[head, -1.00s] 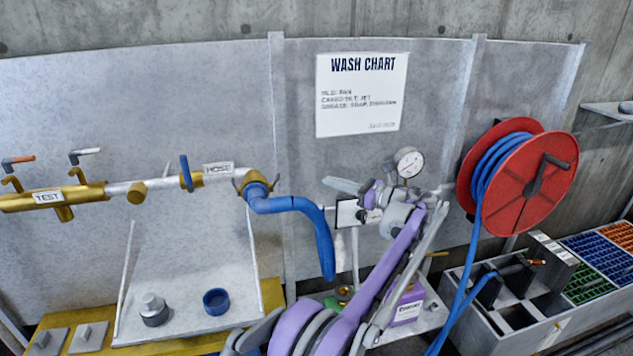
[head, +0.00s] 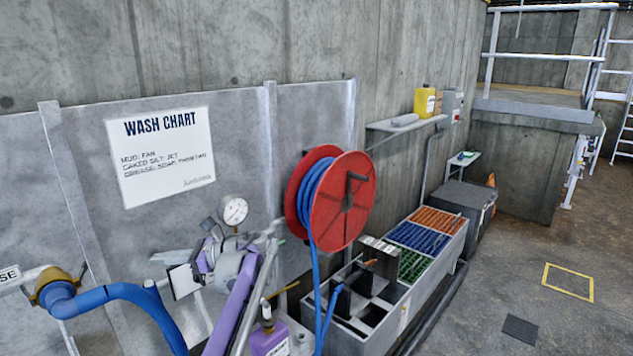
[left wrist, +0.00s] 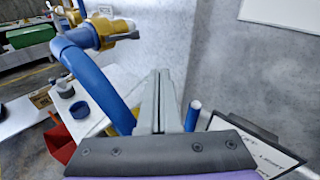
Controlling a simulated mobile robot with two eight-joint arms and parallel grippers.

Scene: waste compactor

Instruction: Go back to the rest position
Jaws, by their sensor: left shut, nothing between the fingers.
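My left arm, purple and grey, rises from the bottom of the head view. Its left gripper (head: 172,257) points left in front of the grey wash panel, below the pressure gauge (head: 235,210). In the left wrist view its fingers (left wrist: 160,82) are together with nothing between them. The blue hose (head: 120,294) hangs from the brass coupling (head: 55,289) to the left of the gripper. In the left wrist view the hose (left wrist: 98,82) passes left of the fingers and looks apart from them. My right gripper is out of view.
The red hose reel (head: 342,200) is right of my arm, its blue hose hanging down. A crate with coloured bins (head: 412,250) stands beyond. The purple container (head: 270,342) sits close by my arm. Open floor (head: 480,300) lies to the right.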

